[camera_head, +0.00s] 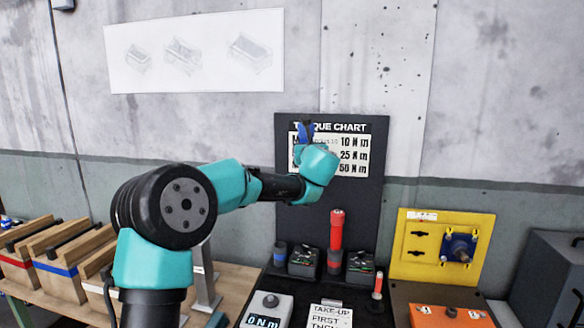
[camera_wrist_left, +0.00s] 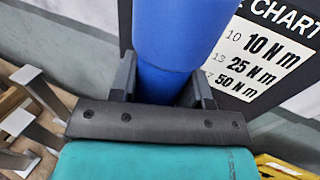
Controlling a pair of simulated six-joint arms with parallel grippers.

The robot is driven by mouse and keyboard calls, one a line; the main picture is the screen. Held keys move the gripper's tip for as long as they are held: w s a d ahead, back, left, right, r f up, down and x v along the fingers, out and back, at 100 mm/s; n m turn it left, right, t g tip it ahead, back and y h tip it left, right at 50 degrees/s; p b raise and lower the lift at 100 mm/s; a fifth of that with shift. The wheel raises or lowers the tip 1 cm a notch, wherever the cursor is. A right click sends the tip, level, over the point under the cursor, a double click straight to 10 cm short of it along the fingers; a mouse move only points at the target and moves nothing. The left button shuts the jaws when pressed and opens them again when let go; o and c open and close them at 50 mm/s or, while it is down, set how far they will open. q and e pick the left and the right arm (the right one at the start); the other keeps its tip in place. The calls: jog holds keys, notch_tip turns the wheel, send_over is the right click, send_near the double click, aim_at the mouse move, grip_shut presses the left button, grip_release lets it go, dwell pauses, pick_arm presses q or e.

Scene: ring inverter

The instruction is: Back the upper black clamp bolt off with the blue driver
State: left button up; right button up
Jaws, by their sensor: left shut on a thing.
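My left gripper (camera_head: 305,140) is raised in front of the torque chart board in the head view. It is shut on the blue driver (camera_head: 307,129), whose thick blue handle (camera_wrist_left: 180,38) stands between the two dark fingers in the left wrist view. The driver's tip cannot be made out. At the right, a yellow panel (camera_head: 402,272) carries a blue unit (camera_head: 459,246) and two small dark shapes, one above the other. I cannot tell which dark part is the upper black clamp bolt. My gripper is well up and left of this panel. My right gripper is not in view.
The black board (camera_head: 290,222) with the torque chart stands behind my gripper. A red driver (camera_head: 336,230) stands upright below, between dark boxes. A grey case (camera_head: 548,275) is at the far right, an orange box (camera_head: 450,315) at the front, and wooden bins (camera_head: 60,250) at the left.

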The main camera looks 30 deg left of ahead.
pick_arm(q)
jog(key=s+d+r+m+t+h, duration=0.1)
jog(key=s+d+r+m+h, duration=0.2)
jog(key=s+d+r+h, duration=0.2)
jog(key=s+d+r+m+t+h, duration=0.2)
jog(key=s+d+r+m+h, duration=0.2)
jog(key=s+d+r, duration=0.4)
jog(key=s+d+h, duration=0.1)
jog(key=s+d, duration=0.2)
jog(key=s, duration=0.4)
jog(key=shift+r+h, duration=0.15)
jog(key=shift+h, duration=0.15)
jog(key=shift+d, duration=0.1)
jog(key=shift+d, duration=0.1)
